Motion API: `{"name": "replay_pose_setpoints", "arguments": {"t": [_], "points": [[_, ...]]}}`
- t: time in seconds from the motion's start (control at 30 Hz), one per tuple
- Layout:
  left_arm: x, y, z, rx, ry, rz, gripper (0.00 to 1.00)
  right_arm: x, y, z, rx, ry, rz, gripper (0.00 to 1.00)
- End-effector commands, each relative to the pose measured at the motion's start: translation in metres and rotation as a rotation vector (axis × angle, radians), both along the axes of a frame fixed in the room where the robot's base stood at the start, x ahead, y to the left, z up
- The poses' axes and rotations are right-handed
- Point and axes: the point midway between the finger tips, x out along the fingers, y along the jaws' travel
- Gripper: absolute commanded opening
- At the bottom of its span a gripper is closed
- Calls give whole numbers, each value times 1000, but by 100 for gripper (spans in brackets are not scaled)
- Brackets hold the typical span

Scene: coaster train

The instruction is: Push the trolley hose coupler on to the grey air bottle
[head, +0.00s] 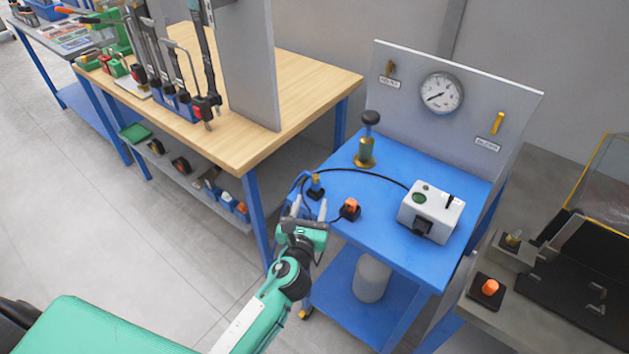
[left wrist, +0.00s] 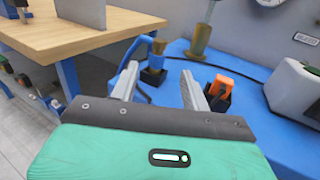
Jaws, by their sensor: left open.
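The blue trolley (head: 395,165) stands right of centre in the head view. My left gripper (head: 309,207) is open and empty just in front of the blue fitting, fingers apart (left wrist: 160,78). My right gripper is not in view.
An orange-topped black block (head: 350,209) sits close right of my left fingers. A brass post with black knob (head: 366,142), a white box (head: 431,209) and a gauge panel (head: 490,95) are behind. A wooden bench (head: 300,80) stands left.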

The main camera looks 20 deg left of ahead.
Motion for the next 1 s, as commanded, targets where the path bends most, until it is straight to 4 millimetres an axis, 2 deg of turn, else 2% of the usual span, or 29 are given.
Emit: {"name": "replay_pose_setpoints", "arguments": {"t": [0.1, 0.33, 0.7, 1.0], "points": [[20, 2, 1, -1, 0, -1, 47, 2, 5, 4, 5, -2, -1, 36], [36, 4, -1, -2, 1, 0, 47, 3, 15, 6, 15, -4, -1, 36], [81, 12, -6, -4, 1, -1, 47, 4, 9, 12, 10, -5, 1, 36], [85, 13, -7, -3, 2, -1, 47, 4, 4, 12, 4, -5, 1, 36]]}}
